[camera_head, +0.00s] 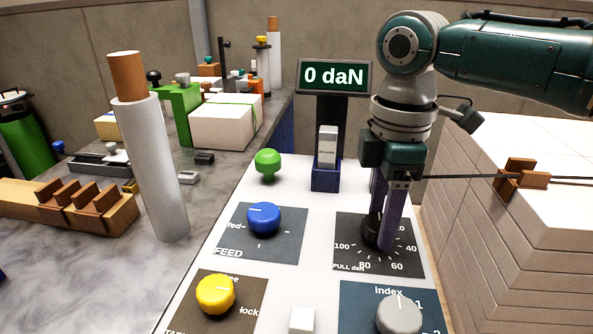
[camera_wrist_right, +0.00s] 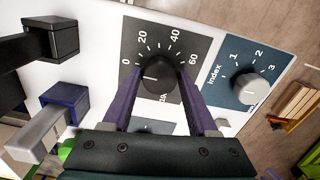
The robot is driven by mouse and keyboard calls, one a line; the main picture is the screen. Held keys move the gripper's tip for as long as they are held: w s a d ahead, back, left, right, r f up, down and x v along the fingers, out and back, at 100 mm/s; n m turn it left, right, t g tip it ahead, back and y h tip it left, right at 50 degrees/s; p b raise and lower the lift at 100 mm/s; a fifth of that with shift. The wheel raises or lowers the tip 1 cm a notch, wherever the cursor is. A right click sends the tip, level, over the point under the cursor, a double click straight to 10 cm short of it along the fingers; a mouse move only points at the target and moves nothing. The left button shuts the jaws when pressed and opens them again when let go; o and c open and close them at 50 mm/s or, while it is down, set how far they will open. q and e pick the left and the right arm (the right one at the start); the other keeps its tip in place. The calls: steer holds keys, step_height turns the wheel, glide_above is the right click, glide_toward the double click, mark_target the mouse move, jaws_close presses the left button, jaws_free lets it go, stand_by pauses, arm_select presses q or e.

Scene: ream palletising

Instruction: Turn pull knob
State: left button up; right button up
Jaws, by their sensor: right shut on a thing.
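The pull knob (camera_wrist_right: 155,76) is black with a white pointer line and sits on a dark dial plate marked in daN. In the wrist view its pointer line is toward the lower left, near the 0 end of the scale. In the head view the pull knob (camera_head: 372,230) is partly hidden by my gripper. My right gripper (camera_head: 387,236) points down, its purple fingers on both sides of the knob and shut on it; it also shows in the wrist view (camera_wrist_right: 157,90). The display (camera_head: 334,76) reads 0 daN. My left gripper is not in view.
On the white panel are a blue FEED knob (camera_head: 264,218), a yellow knob (camera_head: 215,294), a grey Index knob (camera_head: 399,316) and a green mushroom button (camera_head: 267,163). Stacked reams (camera_head: 500,240) stand close on the right. A cluttered bench (camera_head: 90,270) lies left, with a tall white roll (camera_head: 150,170).

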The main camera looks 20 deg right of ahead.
steer(key=m+p, duration=0.4)
steer(key=shift+a+r, duration=0.1)
steer(key=shift+r, duration=0.2)
steer(key=m+p, duration=0.2)
steer(key=shift+f+m, duration=0.1)
steer(key=shift+m, duration=0.3)
steer(key=m+p, duration=0.2)
steer(key=m, duration=0.2)
steer(key=m+p, duration=0.2)
steer(key=m, duration=0.3)
steer(key=shift+f, duration=0.1)
steer(key=m, duration=0.4)
steer(key=shift+m+p, duration=0.3)
steer(key=m, duration=0.9)
steer(key=shift+m, duration=2.3)
